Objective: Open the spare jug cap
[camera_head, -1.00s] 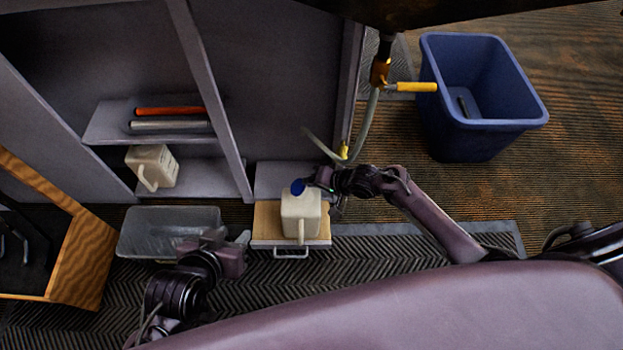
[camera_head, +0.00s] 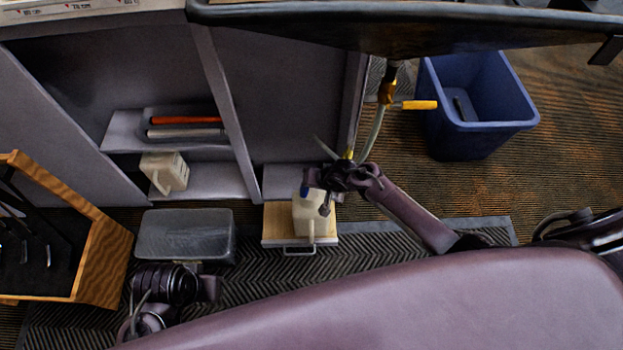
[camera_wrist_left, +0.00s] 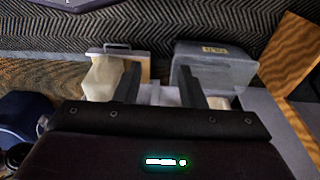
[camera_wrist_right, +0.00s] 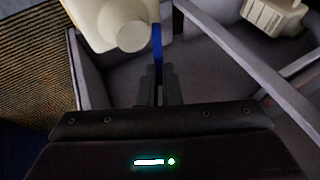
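The spare jug (camera_head: 304,222) is cream-coloured and stands on the pulled-out wooden drawer (camera_head: 272,222). Its blue cap (camera_head: 304,189) shows at its top beside my right gripper (camera_head: 318,187). In the right wrist view the cap (camera_wrist_right: 157,45) is a thin blue strip, edge-on beside the jug's round neck (camera_wrist_right: 132,36). The fingers of the right gripper (camera_wrist_right: 158,72) are close together with the strip between their tips. Whether the cap still touches the neck is hidden. My left gripper (camera_wrist_left: 160,72) is open and empty; in the head view it hangs low near the grey bin (camera_head: 185,235).
A second cream jug (camera_head: 166,173) sits on the lower shelf, under orange and grey rolls (camera_head: 185,122). A wooden rack (camera_head: 105,255) stands at the left. A hose with a yellow handle (camera_head: 412,105) and a blue bin (camera_head: 478,125) are at the right.

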